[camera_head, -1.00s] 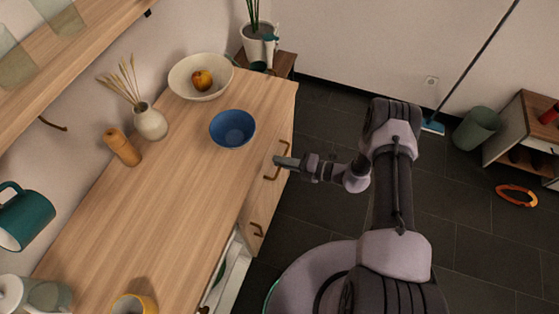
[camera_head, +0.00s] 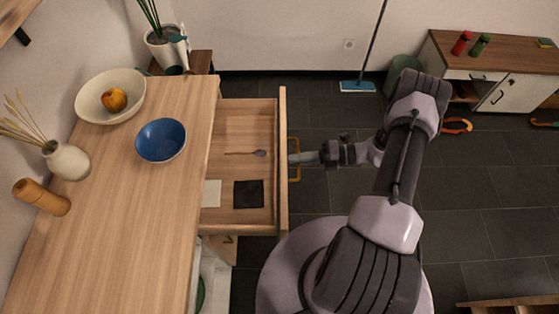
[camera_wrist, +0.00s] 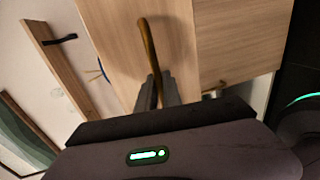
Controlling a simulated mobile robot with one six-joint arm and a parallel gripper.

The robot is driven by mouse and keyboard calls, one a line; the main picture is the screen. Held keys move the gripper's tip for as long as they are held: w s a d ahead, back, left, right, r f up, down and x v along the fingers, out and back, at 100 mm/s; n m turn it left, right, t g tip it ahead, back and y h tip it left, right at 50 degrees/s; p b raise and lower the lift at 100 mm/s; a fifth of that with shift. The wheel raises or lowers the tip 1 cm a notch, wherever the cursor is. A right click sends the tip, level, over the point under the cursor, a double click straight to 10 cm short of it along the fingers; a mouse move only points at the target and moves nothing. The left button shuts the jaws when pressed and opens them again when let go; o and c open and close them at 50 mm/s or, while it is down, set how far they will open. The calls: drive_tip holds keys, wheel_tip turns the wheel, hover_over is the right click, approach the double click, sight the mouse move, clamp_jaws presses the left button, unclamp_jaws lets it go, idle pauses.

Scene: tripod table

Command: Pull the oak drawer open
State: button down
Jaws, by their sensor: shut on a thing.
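The oak drawer (camera_head: 283,215) stands pulled out from the cabinet in the head view, its inside showing. A spoon (camera_head: 259,153), a black square (camera_head: 248,194) and a pale square (camera_head: 211,193) lie in it. My gripper (camera_head: 294,159) is at the drawer's front, on its bronze handle (camera_head: 294,172). In the wrist view the handle (camera_wrist: 147,40) runs down between the fingers of my gripper (camera_wrist: 155,88), which are shut on it. The fingers hide the lower part of the handle there.
Below the drawer an open compartment shows.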

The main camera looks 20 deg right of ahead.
drive_tip(key=shift+f+b+v, duration=0.15)
drive_tip(key=shift+v, duration=0.55)
drive_tip(key=shift+f+b+v, duration=0.15)
drive_tip(key=shift+v, duration=0.55)
drive_tip(key=c, duration=1.5)
unclamp_jaws()
drive_tip(key=p+v, duration=0.1)
drive_tip(key=v, duration=1.6)
drive_tip(key=shift+d+p, duration=0.25)
drive_tip(key=shift+p, duration=0.1)
